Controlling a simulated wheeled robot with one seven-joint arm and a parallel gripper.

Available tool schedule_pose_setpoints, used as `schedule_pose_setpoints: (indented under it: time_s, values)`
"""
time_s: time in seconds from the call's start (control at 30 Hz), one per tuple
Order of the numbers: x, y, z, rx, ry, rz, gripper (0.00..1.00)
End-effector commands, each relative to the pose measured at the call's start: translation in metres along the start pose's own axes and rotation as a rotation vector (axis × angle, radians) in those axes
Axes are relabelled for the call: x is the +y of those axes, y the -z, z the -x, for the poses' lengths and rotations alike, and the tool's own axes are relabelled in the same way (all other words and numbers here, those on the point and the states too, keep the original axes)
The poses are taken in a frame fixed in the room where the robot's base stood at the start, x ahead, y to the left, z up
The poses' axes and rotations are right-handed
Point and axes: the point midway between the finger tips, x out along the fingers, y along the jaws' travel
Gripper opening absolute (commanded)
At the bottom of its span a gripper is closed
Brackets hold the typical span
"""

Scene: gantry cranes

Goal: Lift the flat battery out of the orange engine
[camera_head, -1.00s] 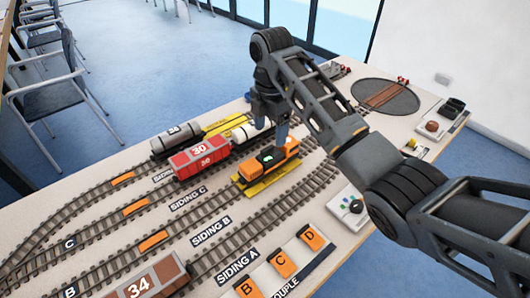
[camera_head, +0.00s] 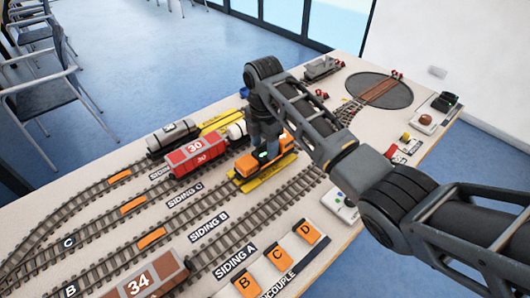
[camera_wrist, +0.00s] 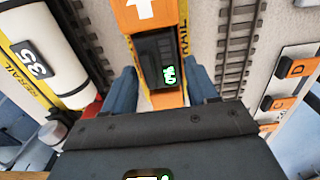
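The orange engine (camera_head: 275,154) stands on a yellow rerail piece (camera_head: 262,177) on the track in the middle of the table. The battery, a black block with a green mark (camera_wrist: 158,58), sits in the engine's top in the wrist view. My gripper (camera_wrist: 162,90) is open, with one blue-grey finger on each side of the engine at the battery's near end. In the head view my gripper (camera_head: 267,148) is down at the engine and hides part of it. I cannot tell whether the fingers touch anything.
A red wagon marked 30 (camera_head: 196,157) and a white tank wagon marked 35 (camera_wrist: 42,62) stand on the neighbouring track, close to my gripper. A brown wagon marked 34 (camera_head: 145,277) is at the front. Orange B, C, D buttons (camera_head: 275,258) lie along the near edge.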

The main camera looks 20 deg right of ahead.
Motion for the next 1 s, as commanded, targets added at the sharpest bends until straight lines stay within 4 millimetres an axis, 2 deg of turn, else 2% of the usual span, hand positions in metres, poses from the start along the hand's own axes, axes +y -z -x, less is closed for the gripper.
schedule_pose_setpoints:
  time_s: [0.07, 0.5, 0.8, 1.0]
  values:
    - [0.000, 0.000, 0.000, 0.000, 0.000, 0.000, 0.50]
    - [0.000, 0.000, 0.001, 0.000, -0.001, 0.000, 0.09]
    - [0.001, 0.000, 0.003, 0.000, -0.001, 0.000, 0.09]
    - [0.001, 0.000, 0.019, -0.001, -0.003, 0.000, 0.09]
